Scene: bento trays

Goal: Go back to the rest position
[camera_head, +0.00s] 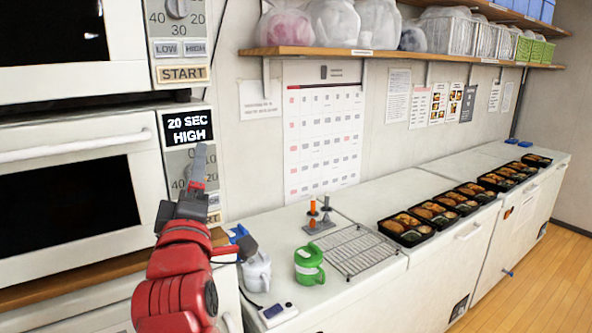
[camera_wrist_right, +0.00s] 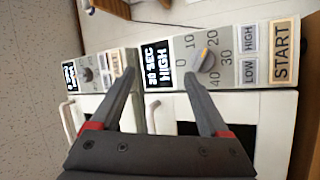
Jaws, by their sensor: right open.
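My right arm, red with a dark gripper, rises from the lower left of the head view. It is in front of the lower microwave (camera_head: 80,150), beside its display reading "20 SEC HIGH". In the right wrist view my right gripper (camera_wrist_right: 160,72) is open, its two dark fingers spread with nothing between them. The fingers point toward the microwave control panels (camera_wrist_right: 220,55), which appear sideways with a dial and a START label. I cannot tell the exact gap between fingertips and panel. My left gripper is not in view.
A white counter (camera_head: 360,190) runs to the right with a green mug (camera_head: 309,265), a white mug (camera_head: 257,272), a wire rack (camera_head: 358,250) and several filled bento trays (camera_head: 407,240). A shelf (camera_head: 400,55) with bags and baskets hangs above. Wooden floor (camera_head: 535,290) is clear at right.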

